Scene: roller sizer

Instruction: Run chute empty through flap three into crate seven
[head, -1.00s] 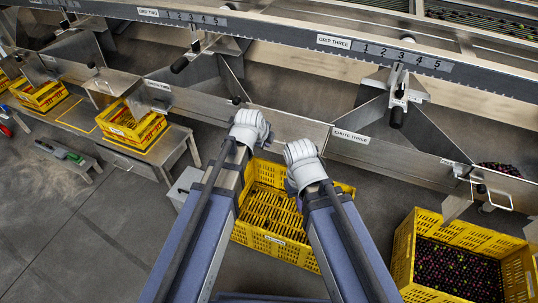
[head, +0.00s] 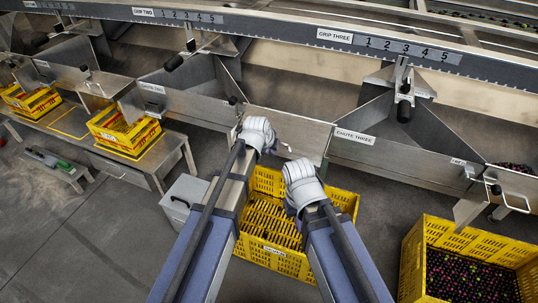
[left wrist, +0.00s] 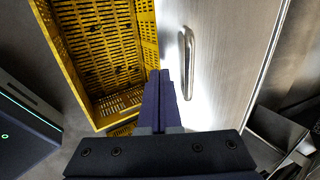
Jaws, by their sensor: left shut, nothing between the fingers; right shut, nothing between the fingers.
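Chute three (head: 430,160) is a metal trough with its label on the front plate. Dark fruit (head: 515,168) shows at its right end, behind a plate with a bar handle (head: 513,203). I cannot read which flap is number three. My left gripper (head: 264,143) is shut and empty by the metal front panel, above a yellow crate (head: 275,259). In the left wrist view its closed fingers (left wrist: 164,78) are beside a bar handle (left wrist: 187,62) on a metal plate, apart from it. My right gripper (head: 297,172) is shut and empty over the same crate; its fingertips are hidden.
A yellow crate (head: 413,262) with dark fruit stands at the lower right; its number is not readable. Smaller yellow crates (head: 125,130) stand on a bench at the left. A grey box (head: 184,200) is beside the middle crate. Floor at the lower left is clear.

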